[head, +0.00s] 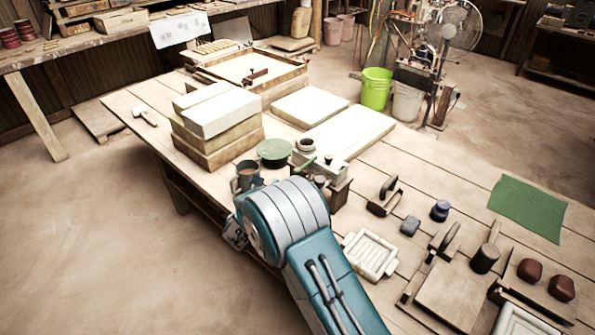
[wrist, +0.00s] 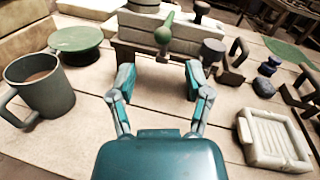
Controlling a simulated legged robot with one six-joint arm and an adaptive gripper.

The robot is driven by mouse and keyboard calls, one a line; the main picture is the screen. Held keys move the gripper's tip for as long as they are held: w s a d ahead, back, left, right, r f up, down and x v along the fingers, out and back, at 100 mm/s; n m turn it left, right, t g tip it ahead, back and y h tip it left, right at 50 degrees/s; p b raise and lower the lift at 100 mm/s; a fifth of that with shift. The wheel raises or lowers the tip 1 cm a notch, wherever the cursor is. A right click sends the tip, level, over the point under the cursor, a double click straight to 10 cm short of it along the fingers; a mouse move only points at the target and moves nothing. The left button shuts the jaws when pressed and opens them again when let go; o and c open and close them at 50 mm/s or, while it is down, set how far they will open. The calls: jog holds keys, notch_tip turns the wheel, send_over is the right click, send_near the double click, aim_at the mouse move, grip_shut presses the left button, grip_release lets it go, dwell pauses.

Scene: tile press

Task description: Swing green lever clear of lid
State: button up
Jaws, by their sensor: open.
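The lever overlaps the press top, where I take the lid to be; I cannot tell exactly where the lid's edge is. My gripper (wrist: 159,80) is open and empty in the wrist view. My arm hides the gripper in the head view.
A grey mug (wrist: 43,88) and a green disc (wrist: 76,38) stand left of the press. Stacked blocks (head: 216,122) lie farther left. Bare tabletop separates my gripper from the tray.

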aim_at(297, 171)
jog(key=x, duration=0.7)
jog(key=shift+w+d, duration=0.2)
jog(key=shift+w, duration=0.05)
grip_shut()
